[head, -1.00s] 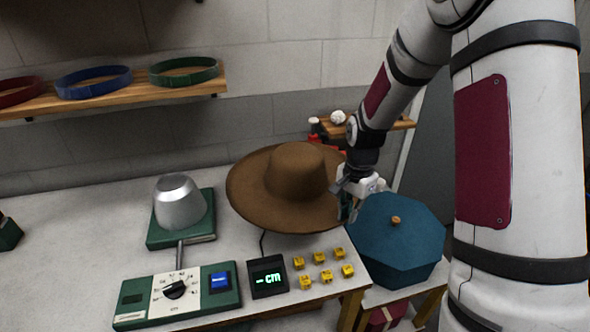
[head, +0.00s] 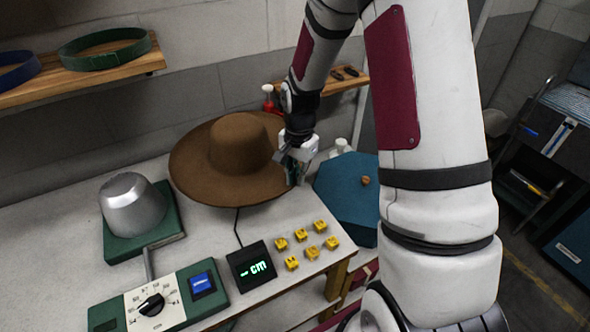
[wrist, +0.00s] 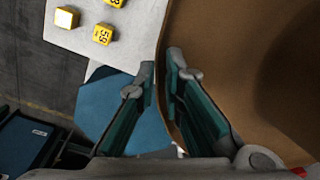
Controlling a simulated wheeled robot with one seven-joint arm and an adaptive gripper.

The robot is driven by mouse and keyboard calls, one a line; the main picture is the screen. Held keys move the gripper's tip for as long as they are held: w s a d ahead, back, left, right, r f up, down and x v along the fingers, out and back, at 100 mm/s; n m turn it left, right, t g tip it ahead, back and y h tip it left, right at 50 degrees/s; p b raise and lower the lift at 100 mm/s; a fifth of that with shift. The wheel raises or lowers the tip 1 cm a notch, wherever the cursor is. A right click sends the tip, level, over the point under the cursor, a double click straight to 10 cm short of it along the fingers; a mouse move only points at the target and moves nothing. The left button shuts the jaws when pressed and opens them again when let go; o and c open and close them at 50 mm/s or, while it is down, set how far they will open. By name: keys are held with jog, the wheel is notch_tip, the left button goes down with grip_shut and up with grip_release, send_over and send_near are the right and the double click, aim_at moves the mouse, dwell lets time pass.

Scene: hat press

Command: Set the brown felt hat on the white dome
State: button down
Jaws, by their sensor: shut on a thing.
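The brown felt hat (head: 240,150) is upright over the back of the white table, its wide brim level. My gripper (head: 298,172) is at the right side of the brim. In the wrist view my gripper (wrist: 165,95) has its two green-padded fingers on either side of the brim edge of the hat (wrist: 215,65), shut on it. The dome (head: 132,205) looks silvery grey and stands bare on a green base to the left of the hat. I cannot tell whether the hat touches the table.
A green control box (head: 160,298) with a dial stands in front of the dome. A display (head: 251,266) and several yellow blocks (head: 312,253) lie in front of the hat. A blue octagonal box (head: 345,190) is right of my gripper. A shelf (head: 80,75) holds hat bands.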

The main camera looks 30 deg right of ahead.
jog(key=shift+f+b, duration=1.7)
jog(key=shift+f, duration=3.35)
jog(key=shift+f+b, duration=0.3)
jog(key=shift+f, duration=0.55)
jog(key=c, duration=1.6)
grip_release()
jog(key=shift+r, duration=0.1)
